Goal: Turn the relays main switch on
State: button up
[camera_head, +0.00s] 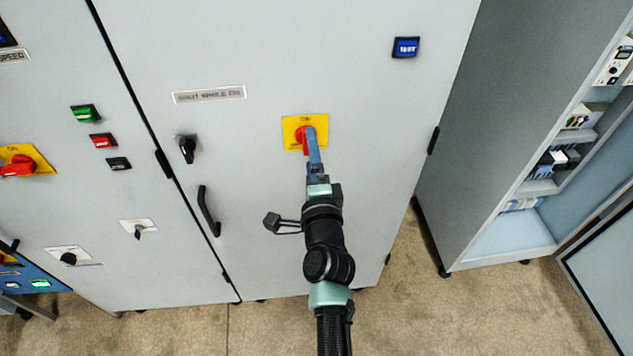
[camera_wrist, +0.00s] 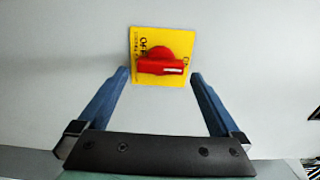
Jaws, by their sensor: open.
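A red rotary switch on a yellow plate (camera_head: 290,123) is on the grey cabinet door below the "SHUT WHILE ON" label's height and to its right. In the wrist view the red handle (camera_wrist: 160,66) lies nearly horizontal on its yellow plate (camera_wrist: 147,39), with the word OFF partly readable. My gripper (camera_head: 312,140) reaches up to this switch and covers part of it in the head view. In the wrist view my gripper (camera_wrist: 160,80) is open, its two blue fingers to the left and right of the handle with gaps on both sides. Contact is not visible.
The door carries a label (camera_head: 209,95), a black key knob (camera_head: 187,148), a black handle (camera_head: 209,210) and a blue TEST button (camera_head: 406,47). Another red switch (camera_head: 18,166) is at far left. An open cabinet (camera_head: 500,240) stands at right.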

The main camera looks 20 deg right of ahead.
jog(key=p+v, duration=0.3)
jog(key=v, duration=0.7)
jog(key=shift+r, duration=0.1)
dwell(0.5)
